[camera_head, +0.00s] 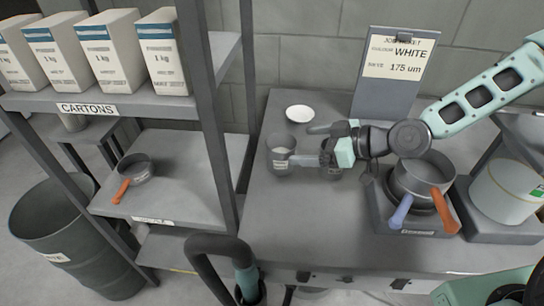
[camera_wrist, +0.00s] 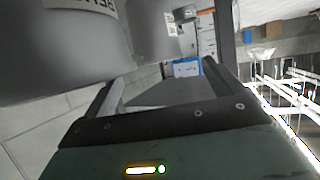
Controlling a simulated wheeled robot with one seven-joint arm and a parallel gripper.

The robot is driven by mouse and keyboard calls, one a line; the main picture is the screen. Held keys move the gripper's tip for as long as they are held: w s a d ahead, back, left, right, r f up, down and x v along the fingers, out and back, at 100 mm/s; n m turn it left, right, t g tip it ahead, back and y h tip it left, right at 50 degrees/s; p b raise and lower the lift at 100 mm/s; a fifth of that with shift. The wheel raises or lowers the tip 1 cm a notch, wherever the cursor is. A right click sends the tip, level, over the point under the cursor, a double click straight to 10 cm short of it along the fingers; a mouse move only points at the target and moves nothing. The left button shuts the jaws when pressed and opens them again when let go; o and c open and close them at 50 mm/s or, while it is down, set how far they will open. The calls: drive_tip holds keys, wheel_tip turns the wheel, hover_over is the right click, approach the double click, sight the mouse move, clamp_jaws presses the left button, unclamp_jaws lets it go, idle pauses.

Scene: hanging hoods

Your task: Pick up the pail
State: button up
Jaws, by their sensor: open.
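Two small grey labelled containers stand on the bench in the head view; I cannot tell for sure which one is the pail. The left one (camera_head: 281,158) shows almost whole. The right one (camera_head: 334,173) is mostly hidden behind my gripper. My gripper (camera_head: 306,145) points left with its fingers apart, its tips close to the left container's right side. I cannot tell if they touch. In the wrist view my open fingers (camera_wrist: 160,82) have nothing visible between them. A large grey labelled container (camera_wrist: 60,45) fills the upper left there, with a second one (camera_wrist: 160,28) beyond it.
A white dish (camera_head: 300,113) lies behind the containers. A sign board (camera_head: 385,95) stands at the bench's back. A grey pan (camera_head: 420,180) with orange and blue handles sits on a burner to the right. A shelf post (camera_head: 205,110) rises left of the bench.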

sight(269, 143)
drive_tip(key=shift+r+p+x, duration=0.1)
drive_tip(key=shift+p+x, duration=0.2)
drive_tip(key=shift+x, duration=1.6)
drive_tip(key=shift+r+p+x, duration=0.15)
drive_tip(key=shift+p+x, duration=0.1)
drive_tip(key=shift+x, duration=1.65)
drive_tip(key=shift+w, duration=0.15)
drive_tip(key=c, duration=1.2)
